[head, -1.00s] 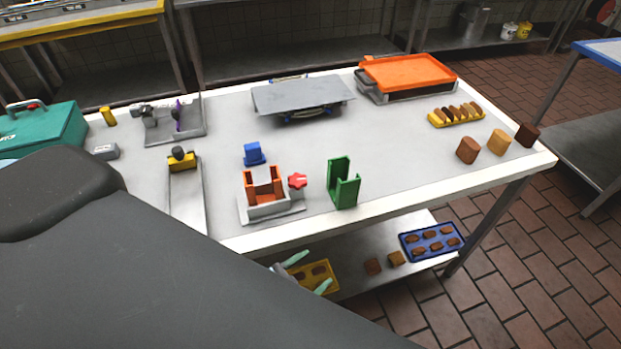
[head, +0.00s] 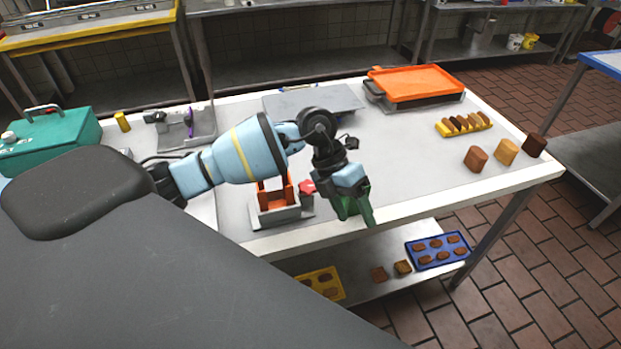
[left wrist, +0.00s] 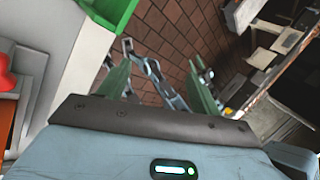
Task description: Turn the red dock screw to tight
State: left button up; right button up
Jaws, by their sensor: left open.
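The red dock screw (head: 307,187) is a small lobed knob on the right side of the grey dock (head: 285,215), which holds an orange U-shaped part (head: 286,190). There the red screw (left wrist: 6,75) shows at the left edge, apart from the fingers, and the green holder (left wrist: 108,10) at the top. My right gripper is not in view.
The orange tray (head: 415,84) stands at the back right, near a yellow rack (head: 463,130). Several brown and tan pieces (head: 506,152) stand at the right end. The table's (head: 420,165) middle right is clear. A blue tray (head: 440,262) sits on the lower shelf.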

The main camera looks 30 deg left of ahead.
aim_at(309, 184)
pick_arm(q)
jog(key=w+a+r+y, duration=0.1)
jog(key=a+r+y, duration=0.1)
jog(key=a, duration=0.2)
jog(key=w+a+r+n+t+y, duration=0.1)
jog(key=w+a+r+y, duration=0.1)
jog(key=a, duration=0.3)
jog(key=w+a+r+y, duration=0.1)
jog(key=a+r+y, duration=0.1)
jog(key=a, duration=0.2)
jog(key=shift+w+a+n+y, duration=0.2)
jog(key=shift+w+n+y, duration=0.1)
jog(key=shift+w, duration=0.05)
jog(key=shift+f, duration=3.9)
jog(key=shift+c, duration=0.2)
jog(key=c, duration=0.9)
